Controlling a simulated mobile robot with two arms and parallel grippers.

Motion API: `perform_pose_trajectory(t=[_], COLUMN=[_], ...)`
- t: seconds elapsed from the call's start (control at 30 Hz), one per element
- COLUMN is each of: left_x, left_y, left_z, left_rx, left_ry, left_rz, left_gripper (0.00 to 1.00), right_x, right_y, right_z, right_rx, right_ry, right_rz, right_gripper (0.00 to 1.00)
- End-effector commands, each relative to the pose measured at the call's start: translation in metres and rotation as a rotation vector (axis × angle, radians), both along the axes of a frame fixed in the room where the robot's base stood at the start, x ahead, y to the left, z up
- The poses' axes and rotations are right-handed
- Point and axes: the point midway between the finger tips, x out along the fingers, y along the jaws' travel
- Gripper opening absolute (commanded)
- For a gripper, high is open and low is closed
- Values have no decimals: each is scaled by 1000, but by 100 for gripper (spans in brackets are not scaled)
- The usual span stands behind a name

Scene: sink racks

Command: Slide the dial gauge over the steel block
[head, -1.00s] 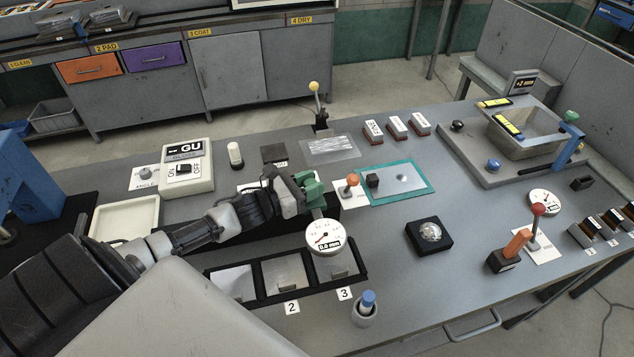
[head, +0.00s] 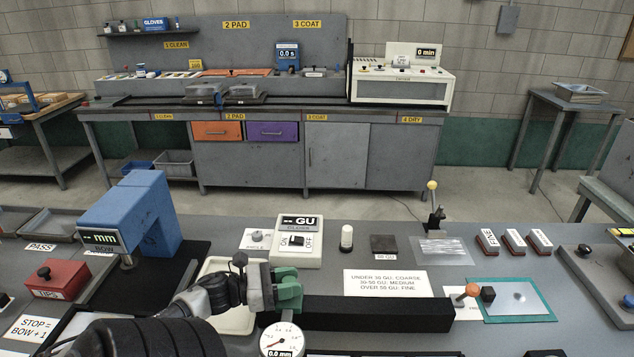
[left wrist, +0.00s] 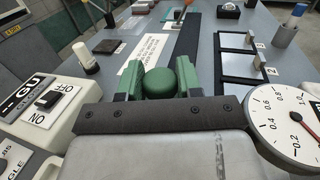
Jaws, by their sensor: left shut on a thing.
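My left gripper (head: 288,288) has green fingers. In the left wrist view, the gripper (left wrist: 160,84) is shut on a round green knob (left wrist: 161,83). The white dial gauge (head: 282,342), reading 0.0 mm, hangs just below the gripper in the head view, partly cut off by the bottom edge. Its dial also shows at the right of the left wrist view (left wrist: 288,122). The gripper and gauge are at the left end of a long black rail (head: 380,315). I cannot single out the steel block; the area below the gauge is cut off. My right gripper is not in view.
Framed plates (left wrist: 238,68) lie beside the rail in the left wrist view, by labels 2 and 3. A white tray (head: 232,320) and the GU meter (head: 297,240) stand near the gripper. A blue mm instrument (head: 130,225) stands left. A teal-edged mat (head: 518,300) lies right.

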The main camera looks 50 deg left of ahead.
Motion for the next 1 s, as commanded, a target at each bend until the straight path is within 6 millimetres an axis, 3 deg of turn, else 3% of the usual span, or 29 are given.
perform_pose_trajectory(t=[0.23, 0.7, 0.73, 0.87, 1.0], left_x=[-22, -27, -27, -27, -26], left_y=[19, 24, 24, 23, 23], left_z=[0, 1, 1, 0, 0], left_rx=[-3, -1, -1, -1, -2], left_ry=[-1, 0, 0, 0, -1], left_rz=[1, 2, 3, 2, 1], left_gripper=[0, 0, 38, 58, 60], right_x=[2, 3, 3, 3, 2], right_y=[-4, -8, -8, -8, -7], right_z=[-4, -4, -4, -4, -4], right_rx=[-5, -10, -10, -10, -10], right_ry=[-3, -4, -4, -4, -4], right_rz=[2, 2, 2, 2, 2], right_gripper=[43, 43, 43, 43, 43])
